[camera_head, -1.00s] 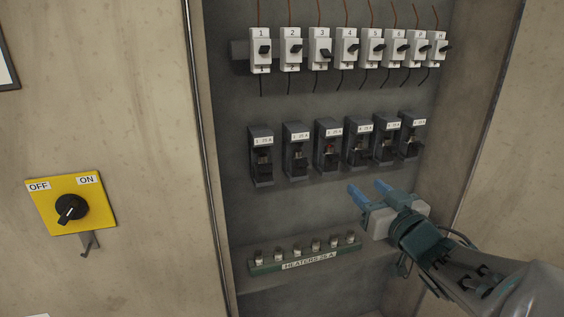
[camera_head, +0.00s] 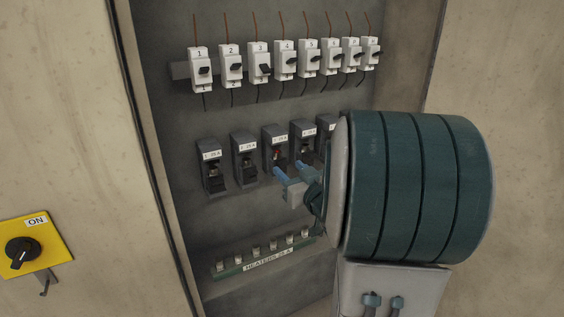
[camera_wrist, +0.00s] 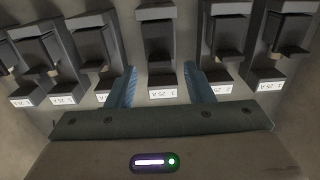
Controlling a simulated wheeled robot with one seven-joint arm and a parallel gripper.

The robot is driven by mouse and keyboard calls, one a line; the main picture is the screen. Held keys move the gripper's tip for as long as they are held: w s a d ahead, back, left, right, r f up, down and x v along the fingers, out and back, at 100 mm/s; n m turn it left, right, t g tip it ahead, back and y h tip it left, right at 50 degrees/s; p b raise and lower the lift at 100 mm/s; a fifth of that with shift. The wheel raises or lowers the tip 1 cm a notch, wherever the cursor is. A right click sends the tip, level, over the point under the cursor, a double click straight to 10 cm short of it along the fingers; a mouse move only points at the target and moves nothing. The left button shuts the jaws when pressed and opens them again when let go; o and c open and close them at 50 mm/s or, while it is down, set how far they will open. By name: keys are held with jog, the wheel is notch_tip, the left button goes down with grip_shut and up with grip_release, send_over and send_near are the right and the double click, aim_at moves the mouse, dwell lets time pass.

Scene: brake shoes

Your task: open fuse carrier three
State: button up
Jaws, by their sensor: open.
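Fuse carrier three (camera_head: 275,141) is the third dark carrier from the left in the middle row, with a white label and a small red spot on its front. In the wrist view it is the central carrier (camera_wrist: 157,35), seen upside down with its label below. My gripper (camera_head: 290,170) is open and empty, its blue fingers just in front of the carrier's lower part. In the wrist view the fingers (camera_wrist: 160,74) stand left and right of it. I cannot tell whether they touch it. The fingers partly cover its lower end in the head view.
Carriers one (camera_head: 211,168) and two (camera_head: 244,157) are left of it. Carrier four (camera_head: 303,137) is close on its right; my arm hides others further right. White breakers (camera_head: 260,65) line the top. A heater fuse strip (camera_head: 267,258) is below. A yellow switch plate (camera_head: 48,262) is outside the cabinet.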

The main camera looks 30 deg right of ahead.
aim_at(280, 166)
jog(key=shift+w, duration=1.45)
jog(key=shift+c, duration=0.4)
jog(key=c, duration=0.9)
